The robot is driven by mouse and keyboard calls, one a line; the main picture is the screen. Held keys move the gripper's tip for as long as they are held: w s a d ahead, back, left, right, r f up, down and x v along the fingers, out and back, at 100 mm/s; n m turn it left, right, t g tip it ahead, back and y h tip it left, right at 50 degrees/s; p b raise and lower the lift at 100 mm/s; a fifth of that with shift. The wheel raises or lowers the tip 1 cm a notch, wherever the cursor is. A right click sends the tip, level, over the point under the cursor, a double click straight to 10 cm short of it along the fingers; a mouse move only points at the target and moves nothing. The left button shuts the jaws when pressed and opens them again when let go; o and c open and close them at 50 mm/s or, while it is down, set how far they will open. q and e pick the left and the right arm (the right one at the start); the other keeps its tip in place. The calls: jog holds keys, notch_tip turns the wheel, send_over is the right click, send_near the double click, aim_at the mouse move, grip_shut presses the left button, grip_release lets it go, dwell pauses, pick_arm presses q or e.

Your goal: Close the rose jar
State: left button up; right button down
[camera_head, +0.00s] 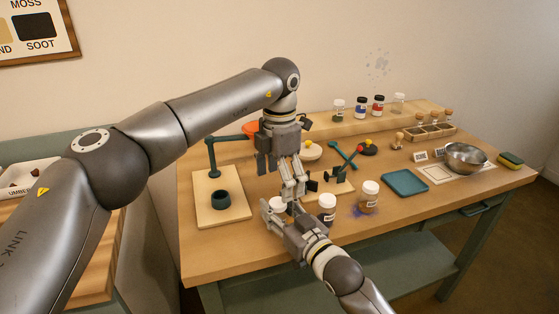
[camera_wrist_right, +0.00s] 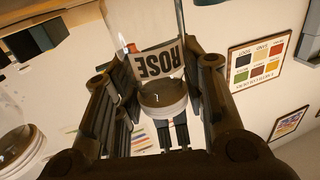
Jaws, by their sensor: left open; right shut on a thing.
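The rose jar (camera_wrist_right: 158,62) is clear, with a label reading ROSE upside down in the right wrist view. It sits between the fingers of my right gripper (camera_wrist_right: 160,90), which is shut on it. A round white-rimmed part shows at its end; I cannot tell if this is a seated lid. In the head view a white top (camera_head: 278,203) shows at the fingers of my right gripper (camera_head: 287,219). My left gripper (camera_head: 291,194) is open, pointing down just above and beside that top. Its fingers partly hide the area, so contact is unclear.
Several small jars (camera_head: 361,107) line the back shelf.

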pick_arm(q)
notch_tip(320, 180, up, 11)
pick_arm(e)
jog(key=shift+r, duration=0.1)
dwell(0.3)
pick_arm(q)
jog(key=shift+r, duration=0.1)
pick_arm(e)
jog(key=c, duration=0.8)
grip_release()
jog(key=v, duration=1.2)
